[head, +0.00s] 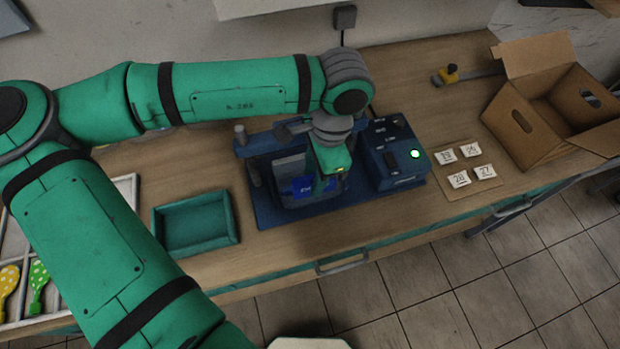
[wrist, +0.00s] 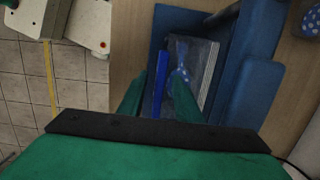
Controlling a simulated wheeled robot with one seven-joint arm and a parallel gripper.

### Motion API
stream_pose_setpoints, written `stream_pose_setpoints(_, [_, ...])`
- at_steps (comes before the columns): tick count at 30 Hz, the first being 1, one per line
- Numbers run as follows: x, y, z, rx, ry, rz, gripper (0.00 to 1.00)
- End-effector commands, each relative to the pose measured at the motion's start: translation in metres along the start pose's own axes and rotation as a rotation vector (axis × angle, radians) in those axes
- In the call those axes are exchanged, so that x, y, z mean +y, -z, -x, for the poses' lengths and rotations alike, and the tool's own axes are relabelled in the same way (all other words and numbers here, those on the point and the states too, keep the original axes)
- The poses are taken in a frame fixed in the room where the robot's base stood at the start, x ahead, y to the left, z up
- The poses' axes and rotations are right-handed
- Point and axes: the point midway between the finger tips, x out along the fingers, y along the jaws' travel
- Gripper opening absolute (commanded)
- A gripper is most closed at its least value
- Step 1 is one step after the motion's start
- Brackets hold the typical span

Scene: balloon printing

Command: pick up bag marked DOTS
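A clear bag (wrist: 205,65) holding a blue balloon with pale dots lies in the blue machine (head: 265,205), seen in the wrist view. A bright blue strip (wrist: 161,75) runs along the bag's left side. In the head view, a blue label (head: 318,185) with small white lettering, too small to read surely, shows under my gripper (head: 326,185). My gripper is over the machine; in the wrist view its two green fingers (wrist: 158,90) stand apart, with the blue strip and part of the bag between them. Whether they touch the bag is unclear.
A teal tray (head: 232,222) is left of the machine. Its control box (head: 390,158) with a lit green button is to the right. Numbered cards (head: 467,165) and an open cardboard box (head: 545,110) are farther right. Dotted balloons (head: 38,283) lie in a compartment tray at left.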

Motion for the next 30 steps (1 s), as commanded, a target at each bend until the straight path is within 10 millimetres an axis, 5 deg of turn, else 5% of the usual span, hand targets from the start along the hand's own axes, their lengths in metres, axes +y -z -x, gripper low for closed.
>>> stream_pose_setpoints(3, [0.000, 0.000, 0.000, 0.000, 0.000, 0.000, 0.29])
stream_pose_setpoints(7, [0.000, 0.000, 0.000, 0.000, 0.000, 0.000, 0.00])
stream_pose_setpoints(20, [0.000, 0.000, 0.003, 0.001, 0.000, 0.000, 0.00])
stream_pose_setpoints(30, [0.007, -0.005, 0.039, 0.001, 0.001, -0.004, 0.00])
